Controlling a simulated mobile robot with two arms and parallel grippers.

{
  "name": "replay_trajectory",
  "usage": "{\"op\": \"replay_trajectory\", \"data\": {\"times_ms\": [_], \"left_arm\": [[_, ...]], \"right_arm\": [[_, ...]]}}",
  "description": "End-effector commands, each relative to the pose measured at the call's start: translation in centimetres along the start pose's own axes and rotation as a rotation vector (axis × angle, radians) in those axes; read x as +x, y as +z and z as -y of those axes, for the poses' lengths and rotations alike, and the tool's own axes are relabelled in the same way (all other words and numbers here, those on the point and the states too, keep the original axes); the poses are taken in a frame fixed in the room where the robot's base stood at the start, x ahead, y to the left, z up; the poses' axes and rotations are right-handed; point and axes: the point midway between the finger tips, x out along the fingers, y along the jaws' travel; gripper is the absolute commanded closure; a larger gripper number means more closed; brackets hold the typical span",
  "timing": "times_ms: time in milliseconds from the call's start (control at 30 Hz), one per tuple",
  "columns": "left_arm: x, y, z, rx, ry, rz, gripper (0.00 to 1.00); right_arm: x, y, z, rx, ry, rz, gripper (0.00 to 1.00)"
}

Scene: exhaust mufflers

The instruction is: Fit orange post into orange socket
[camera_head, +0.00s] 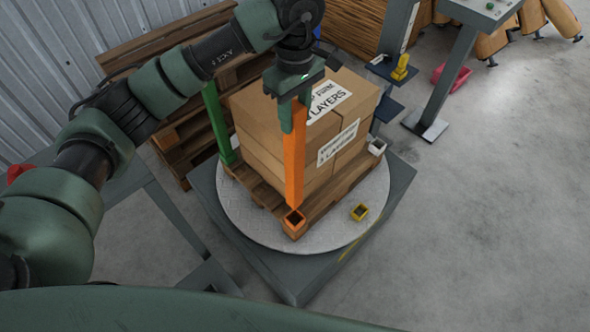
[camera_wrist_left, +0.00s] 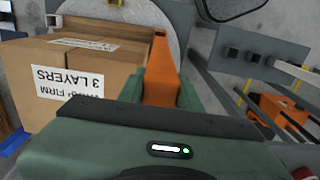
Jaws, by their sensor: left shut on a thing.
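My left gripper (camera_head: 293,115) is shut on the upper part of the orange post (camera_head: 294,160), which hangs close to upright. The orange socket (camera_head: 293,229) is at the front corner of the pallet on the round turntable. The post's lower end is at the back edge of the socket's opening in the head view. Much of the dark opening still shows, so the post looks above or behind it; the exact gap cannot be told. In the left wrist view the post (camera_wrist_left: 160,78) runs away from the jaws (camera_wrist_left: 160,100), and its far end hides most of the socket. My right gripper is not in view.
Stacked cardboard boxes (camera_head: 255,120) stand on the pallet close behind the post. A green post (camera_head: 218,125) stands at the left corner. Open floor (camera_head: 480,220) lies to the right.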

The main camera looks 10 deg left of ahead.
Motion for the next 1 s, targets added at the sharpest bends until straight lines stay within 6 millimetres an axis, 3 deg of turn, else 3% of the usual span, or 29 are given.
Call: {"op": "replay_trajectory", "data": {"times_ms": [200, 333, 667, 833, 1000], "left_arm": [[5.6, 0.1, 0.2, 0.000, -0.006, 0.003, 1.00], [8.2, 0.1, 0.1, 0.001, -0.003, 0.002, 1.00], [11.2, 0.1, 0.1, 0.003, -0.001, 0.001, 1.00], [13.7, 0.1, 0.0, 0.002, -0.001, 0.001, 1.00], [14.2, 0.0, -0.1, 0.003, 0.004, -0.001, 1.00]], "right_arm": [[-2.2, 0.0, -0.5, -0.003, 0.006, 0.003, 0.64], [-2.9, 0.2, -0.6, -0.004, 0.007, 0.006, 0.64], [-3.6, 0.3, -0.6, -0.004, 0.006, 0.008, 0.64], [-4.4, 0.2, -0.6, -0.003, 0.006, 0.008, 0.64], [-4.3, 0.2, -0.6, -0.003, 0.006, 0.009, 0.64]]}}
